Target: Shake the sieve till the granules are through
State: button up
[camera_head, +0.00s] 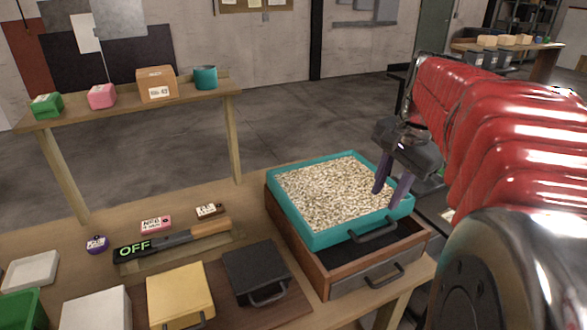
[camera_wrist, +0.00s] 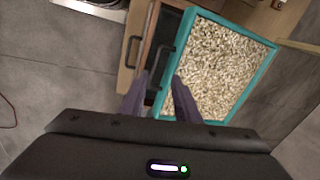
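The teal-framed sieve (camera_head: 283,223) is full of pale granules (camera_head: 330,190) and rests on top of a brown wooden box with a dark inside (camera_head: 385,256). A black handle (camera_head: 374,230) sticks out from the sieve's near side. My gripper (camera_head: 390,194) hangs over the sieve's right corner with its two fingers apart and nothing between them. In the wrist view the sieve (camera_wrist: 264,62) lies ahead of the open fingers (camera_wrist: 158,100), and its handle (camera_wrist: 165,68) shows just beyond them, not grasped.
A black lidded box (camera_head: 255,270) and a yellow box (camera_head: 180,292) stand in front. A raised shelf (camera_head: 130,104) holds several small items at the back left.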

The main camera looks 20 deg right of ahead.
aim_at(379, 232)
jog(key=d, duration=0.1)
jog(key=d+m, duration=0.1)
jog(key=d, duration=0.1)
jog(key=shift+s+d+r+m, duration=0.1)
jog(key=shift+s+m, duration=0.1)
jog(key=shift+m, duration=0.1)
jog(key=w+f, duration=0.1)
jog(key=f, duration=0.8)
jog(key=w+f, duration=0.1)
jog(key=f, duration=0.3)
jog(key=shift+w+f, duration=0.3)
jog(key=shift+c, duration=0.5)
grip_shut()
